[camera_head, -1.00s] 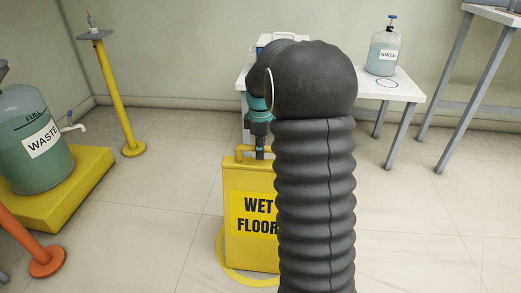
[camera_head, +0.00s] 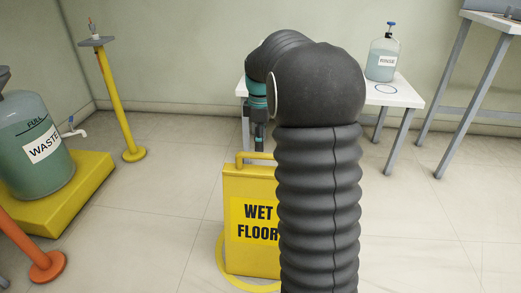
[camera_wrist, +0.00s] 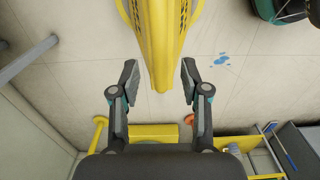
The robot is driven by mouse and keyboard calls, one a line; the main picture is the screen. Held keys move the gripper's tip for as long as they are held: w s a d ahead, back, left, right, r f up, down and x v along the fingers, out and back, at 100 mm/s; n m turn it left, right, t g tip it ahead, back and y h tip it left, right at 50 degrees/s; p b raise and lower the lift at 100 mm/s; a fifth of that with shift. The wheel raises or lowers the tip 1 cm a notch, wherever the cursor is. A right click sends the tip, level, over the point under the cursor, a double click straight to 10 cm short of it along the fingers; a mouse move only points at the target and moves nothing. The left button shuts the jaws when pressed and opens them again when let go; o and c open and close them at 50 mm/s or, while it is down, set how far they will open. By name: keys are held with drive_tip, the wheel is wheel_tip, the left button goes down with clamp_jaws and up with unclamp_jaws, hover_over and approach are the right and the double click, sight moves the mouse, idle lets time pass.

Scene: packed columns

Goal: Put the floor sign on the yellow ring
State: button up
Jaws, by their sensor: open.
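The yellow floor sign (camera_head: 252,190), marked "WET FLOOR", stands upright in the head view. The yellow ring (camera_head: 221,265) lies on the floor around its base; my arm hides the sign's right side and part of the ring. My gripper (camera_head: 260,149) is just above the sign's top handle (camera_head: 252,156), partly hidden by my arm. In the wrist view my gripper (camera_wrist: 159,82) is open, its fingers spread on either side of the near end of the yellow sign (camera_wrist: 160,35), not closed on it.
A white table (camera_head: 405,92) with a RINSE bottle (camera_head: 382,55) stands behind. A WASTE tank (camera_head: 35,150) on a yellow platform (camera_head: 85,185), a yellow post (camera_head: 115,95) and an orange post (camera_head: 45,266) are at left. Blue spots (camera_wrist: 221,59) mark the floor.

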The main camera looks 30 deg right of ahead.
drive_tip(key=s+a+r+m+t, duration=0.1)
drive_tip(key=s+a+r+m, duration=0.1)
drive_tip(key=s+a+r, duration=0.55)
drive_tip(key=s+a+f+m+t, duration=0.1)
drive_tip(key=s+a+m, duration=0.3)
drive_tip(key=s, duration=0.6)
drive_tip(key=s+a+f+m+t, duration=0.1)
drive_tip(key=s+a+m+t, duration=0.2)
drive_tip(key=s, duration=0.7)
drive_tip(key=shift+s+a+m+t+p, duration=0.25)
drive_tip(key=shift+a+m+t+p, duration=0.1)
drive_tip(key=shift+a+m, duration=0.75)
drive_tip(key=shift+f, duration=0.1)
drive_tip(key=shift+c, duration=0.4)
drive_tip(key=shift+a, duration=0.1)
